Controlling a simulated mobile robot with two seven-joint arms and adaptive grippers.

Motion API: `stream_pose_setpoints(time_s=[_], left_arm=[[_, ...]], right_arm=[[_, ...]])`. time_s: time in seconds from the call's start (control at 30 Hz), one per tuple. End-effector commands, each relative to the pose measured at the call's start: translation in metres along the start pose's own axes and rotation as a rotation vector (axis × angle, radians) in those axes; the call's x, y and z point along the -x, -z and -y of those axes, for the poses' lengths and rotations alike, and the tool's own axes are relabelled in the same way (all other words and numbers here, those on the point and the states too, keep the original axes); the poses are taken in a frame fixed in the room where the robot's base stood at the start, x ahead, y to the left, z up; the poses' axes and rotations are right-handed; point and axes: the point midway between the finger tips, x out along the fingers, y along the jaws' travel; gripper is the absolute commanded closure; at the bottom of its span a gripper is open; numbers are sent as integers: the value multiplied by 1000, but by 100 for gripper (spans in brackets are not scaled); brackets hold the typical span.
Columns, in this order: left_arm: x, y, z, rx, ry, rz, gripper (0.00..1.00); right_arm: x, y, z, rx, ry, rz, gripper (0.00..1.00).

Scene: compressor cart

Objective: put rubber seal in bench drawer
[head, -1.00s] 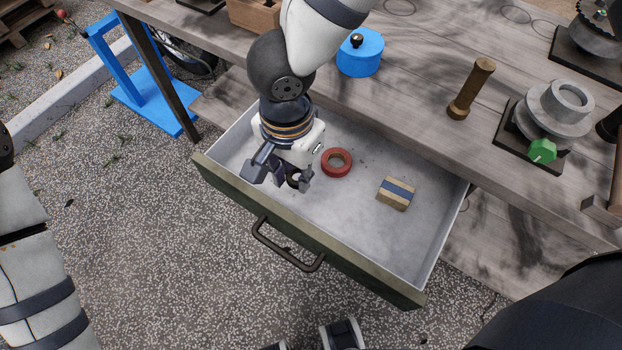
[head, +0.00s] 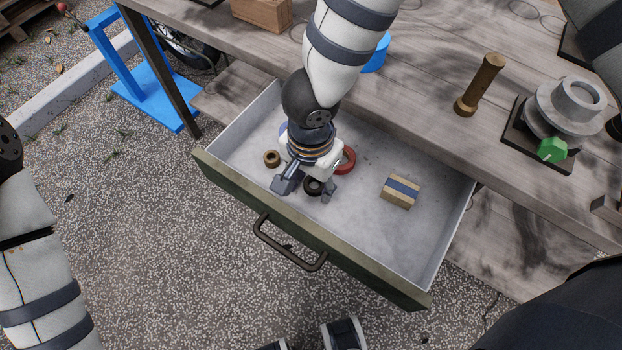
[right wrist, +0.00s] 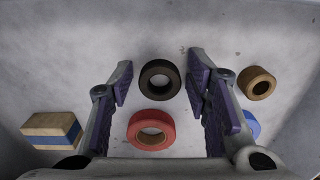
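A black ring (head: 313,187), which looks like the rubber seal, is on the pale floor of the open bench drawer (head: 325,245). It also shows in the right wrist view (right wrist: 160,64), lying flat between the fingers with gaps on both sides. My right gripper (head: 307,188) points down into the drawer over the ring. Its fingers are spread, and it holds nothing. The drawer is pulled out from under the bench. My left arm shows at the left edge of the head view, but its gripper is out of view.
In the drawer, a red ring (right wrist: 152,130), a brown ring (head: 271,158), a blue-banded block (head: 400,191) and a partly hidden blue object (right wrist: 251,124) lie around the gripper.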

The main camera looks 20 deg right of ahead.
Motion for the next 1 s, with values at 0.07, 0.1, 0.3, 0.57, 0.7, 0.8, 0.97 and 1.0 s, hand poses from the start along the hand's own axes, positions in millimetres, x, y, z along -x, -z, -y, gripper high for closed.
stream_pose_setpoints(time_s=[0.07,0.1,0.3,0.57,0.7,0.8,0.97,1.0], left_arm=[[0,0,0,0,0,0,70],[0,0,0,0,0,0,70],[6,3,0,0,-1,-15,70],[23,11,-1,1,-3,-61,70],[27,13,-1,1,-4,-73,70],[28,14,-1,1,-4,-75,70],[28,14,-1,1,-4,-74,70],[28,14,-1,1,-4,-74,70]], right_arm=[[0,0,0,0,0,0,56],[0,0,0,0,0,0,56],[23,1,2,-5,7,-2,56],[95,1,2,-3,10,-3,56],[118,1,1,-2,6,-2,56],[124,0,0,-1,2,-1,56],[124,0,0,0,-1,1,56],[124,0,0,0,-1,1,56]])
